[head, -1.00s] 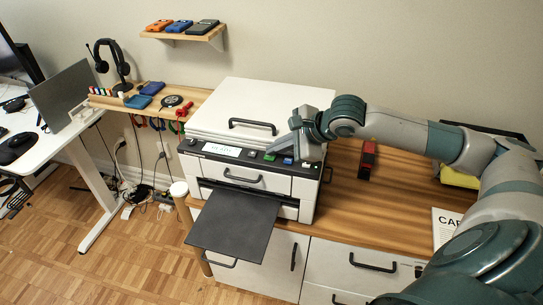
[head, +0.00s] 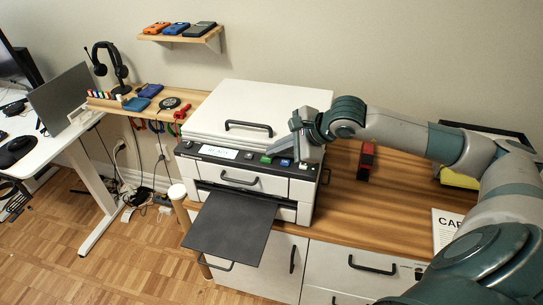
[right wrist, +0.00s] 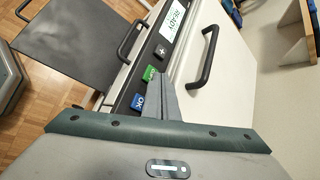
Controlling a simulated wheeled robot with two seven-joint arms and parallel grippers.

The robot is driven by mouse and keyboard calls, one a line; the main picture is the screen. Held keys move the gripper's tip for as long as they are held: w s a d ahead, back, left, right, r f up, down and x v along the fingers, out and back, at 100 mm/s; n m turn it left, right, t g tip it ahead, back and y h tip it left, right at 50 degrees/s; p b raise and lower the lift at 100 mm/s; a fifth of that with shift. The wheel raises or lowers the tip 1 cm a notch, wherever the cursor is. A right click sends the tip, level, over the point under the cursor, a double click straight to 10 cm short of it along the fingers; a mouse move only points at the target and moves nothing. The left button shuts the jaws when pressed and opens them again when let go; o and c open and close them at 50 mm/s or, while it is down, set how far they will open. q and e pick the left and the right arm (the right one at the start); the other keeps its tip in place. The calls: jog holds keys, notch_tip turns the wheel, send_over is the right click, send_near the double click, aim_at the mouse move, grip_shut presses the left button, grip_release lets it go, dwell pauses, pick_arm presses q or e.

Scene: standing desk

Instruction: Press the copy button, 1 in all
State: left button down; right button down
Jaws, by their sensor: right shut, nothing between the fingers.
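The white copier (head: 222,172) stands on the wooden desk top, with a dark control panel along its front edge. The green copy button (head: 266,159) is on this panel, and it also shows in the right wrist view (right wrist: 150,73), its lettering partly covered. My right gripper (head: 269,152) is shut and empty, pointing down at the panel. Its fingertips are at the green button; I cannot tell whether they touch it. The blue OK button (right wrist: 138,102) is beside the green one. My left gripper is not in view.
The display (right wrist: 175,18) reads READY, with a dark plus button (right wrist: 162,50) near it. The copier's lid handle (head: 249,128) rises behind the panel. A black output tray (head: 232,226) juts out in front. A red and black object (head: 367,161) lies to the right.

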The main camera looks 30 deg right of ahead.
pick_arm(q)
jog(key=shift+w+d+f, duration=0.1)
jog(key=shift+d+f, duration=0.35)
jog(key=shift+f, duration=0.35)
pick_arm(e)
jog(key=shift+a+f, duration=0.1)
jog(key=shift+f, duration=0.6)
jog(key=shift+w+a+r, duration=0.25)
jog(key=shift+a+r, duration=0.45)
jog(key=shift+a, duration=0.1)
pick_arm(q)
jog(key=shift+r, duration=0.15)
pick_arm(e)
jog(key=shift+r, duration=0.15)
jog(key=shift+w+a+r+p, duration=0.1)
jog(key=shift+a+r+p, duration=0.2)
jog(key=shift+r, duration=0.5)
jog(key=shift+a+r+p, duration=0.1)
jog(key=shift+r+p, duration=0.3)
jog(key=shift+r, duration=0.35)
jog(key=shift+w+a+r+p, duration=0.15)
jog(key=shift+r+p, duration=0.2)
jog(key=shift+r, duration=0.45)
jog(key=shift+s+r, duration=0.1)
jog(key=shift+r, duration=0.15)
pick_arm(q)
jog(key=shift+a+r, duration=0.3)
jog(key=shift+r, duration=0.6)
pick_arm(e)
jog(key=shift+r, duration=0.1)
